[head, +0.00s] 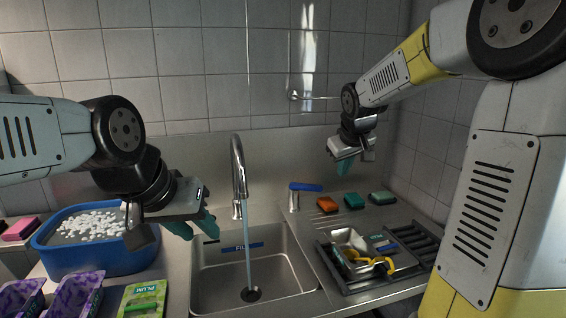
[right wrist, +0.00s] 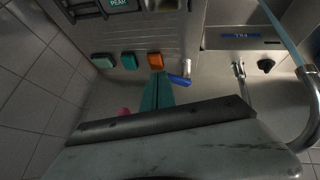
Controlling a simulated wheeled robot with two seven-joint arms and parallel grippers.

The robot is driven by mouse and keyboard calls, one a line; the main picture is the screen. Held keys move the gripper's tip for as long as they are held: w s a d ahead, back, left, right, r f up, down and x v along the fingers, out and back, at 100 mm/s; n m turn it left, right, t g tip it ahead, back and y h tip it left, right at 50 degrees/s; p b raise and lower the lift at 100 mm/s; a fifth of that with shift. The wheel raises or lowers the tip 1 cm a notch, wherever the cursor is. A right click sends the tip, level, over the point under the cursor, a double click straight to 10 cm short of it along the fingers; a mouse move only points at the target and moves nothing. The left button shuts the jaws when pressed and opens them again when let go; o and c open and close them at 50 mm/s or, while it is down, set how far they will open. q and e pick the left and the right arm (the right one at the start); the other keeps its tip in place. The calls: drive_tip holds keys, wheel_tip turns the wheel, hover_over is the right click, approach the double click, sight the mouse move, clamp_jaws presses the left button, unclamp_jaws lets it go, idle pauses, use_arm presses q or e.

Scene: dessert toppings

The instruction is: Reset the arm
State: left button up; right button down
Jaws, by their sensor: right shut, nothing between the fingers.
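My left gripper (head: 203,234) hangs at the left of the sink, pointing down, near the blue tub. Its teal fingers stand apart with nothing visible between them. My right gripper (head: 346,167) is raised at the back right, above the counter behind the sponges. In the right wrist view its teal fingers (right wrist: 157,88) are together and hold nothing.
Water runs from the faucet (head: 238,165) into the sink (head: 215,275). The blue tub (head: 90,262) holds white pieces. Orange (head: 327,204), teal (head: 354,201) and pale green (head: 382,198) sponges lie at the back right. A dark rack (head: 418,243) holds a metal container.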

drive_tip(key=s+a+m+y, duration=0.1)
drive_tip(key=s+a, duration=0.1)
drive_tip(key=s, duration=1.1)
drive_tip(key=s+a+m+y, duration=0.1)
drive_tip(key=s+m, duration=0.1)
drive_tip(key=s, duration=1.2)
drive_tip(key=shift+s+a+f+m+g+y, duration=0.15)
drive_tip(key=shift+s+a+m+g+y, duration=0.15)
drive_tip(key=shift+a, duration=0.1)
drive_tip(key=shift+a, duration=0.15)
